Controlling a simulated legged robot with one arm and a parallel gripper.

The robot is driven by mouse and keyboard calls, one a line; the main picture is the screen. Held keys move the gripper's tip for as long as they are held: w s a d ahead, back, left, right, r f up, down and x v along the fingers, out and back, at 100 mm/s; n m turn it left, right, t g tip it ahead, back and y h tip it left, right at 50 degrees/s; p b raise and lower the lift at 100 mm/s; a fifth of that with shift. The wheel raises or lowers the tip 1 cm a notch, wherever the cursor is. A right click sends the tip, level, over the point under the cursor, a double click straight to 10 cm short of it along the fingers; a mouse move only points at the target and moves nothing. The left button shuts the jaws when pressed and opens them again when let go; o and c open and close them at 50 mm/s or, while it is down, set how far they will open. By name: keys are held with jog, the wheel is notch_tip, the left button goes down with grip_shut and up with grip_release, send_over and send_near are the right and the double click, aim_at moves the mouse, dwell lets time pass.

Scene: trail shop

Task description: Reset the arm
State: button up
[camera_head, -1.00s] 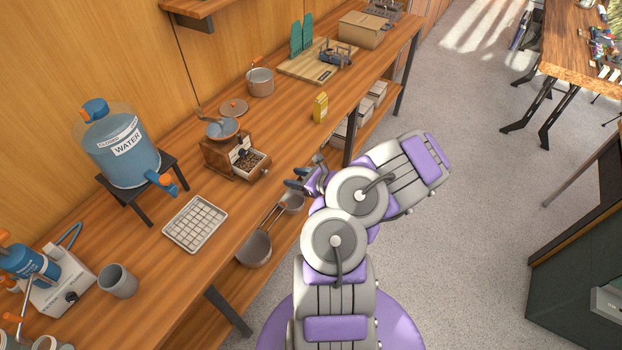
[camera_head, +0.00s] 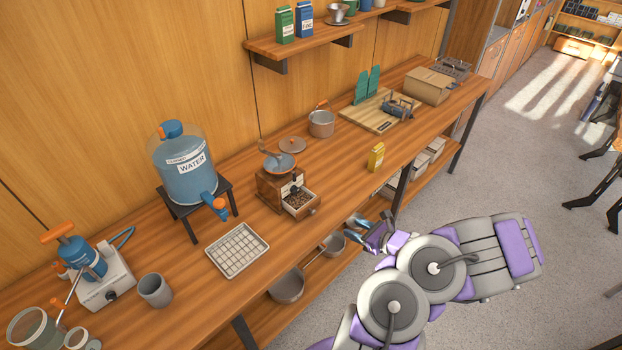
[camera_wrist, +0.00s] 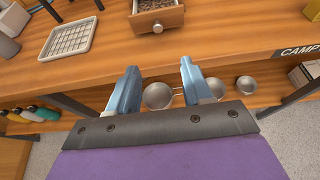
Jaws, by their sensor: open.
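My gripper (camera_head: 374,228) is at the front of the wooden counter, level with the coffee grinder's side of it, with my arm folded beside the counter. In the wrist view my gripper (camera_wrist: 158,88) has its two blue fingers apart, with nothing between them but the view of a metal pan (camera_wrist: 157,97) on the lower shelf beyond. The wooden coffee grinder (camera_head: 285,190) stands on the counter with its drawer (camera_head: 300,201) pulled out and dark beans in it. The drawer also shows at the top of the wrist view (camera_wrist: 157,19).
The counter (camera_head: 340,170) holds a water dispenser (camera_head: 186,165), a white grid tray (camera_head: 238,249), a grey mug (camera_head: 155,290), a yellow box (camera_head: 376,157), a pot (camera_head: 321,123) and a cardboard box (camera_head: 428,86). Pans lie on the shelf below. The grey floor (camera_head: 480,180) on the right is open.

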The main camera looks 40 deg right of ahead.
jog(key=w+a+r+n+g+y+b, duration=0.1)
jog(key=w+a+r+n+g+y, duration=0.15)
jog(key=a+r+n, duration=0.4)
jog(key=w+a+r+n+g+y+b, duration=0.1)
jog(key=w+a+r+n+y, duration=0.3)
jog(key=a, duration=0.6)
jog(key=w+a+r+n+g+y+b, duration=0.1)
jog(key=w+a+r+n+y, duration=0.3)
jog(key=a, duration=0.4)
jog(key=s+a+r+n+g+h+b, duration=0.1)
jog(key=s+a+r+n+g+h, duration=0.15)
jog(key=s+a+n+g, duration=0.4)
jog(key=s+a+r+n+g+h+b, duration=0.1)
jog(key=s+a+r+n+g, duration=0.2)
jog(key=s+a+n, duration=0.7)
jog(key=s+d+n+g+h+b, duration=0.1)
jog(key=s+n+h, duration=0.3)
jog(key=s+h, duration=0.4)
jog(key=s+d+b, duration=0.1)
jog(key=s, duration=0.3)
jog(key=shift+d+f+b, duration=0.2)
jog(key=shift+d+b, duration=0.15)
jog(key=shift+b, duration=0.05)
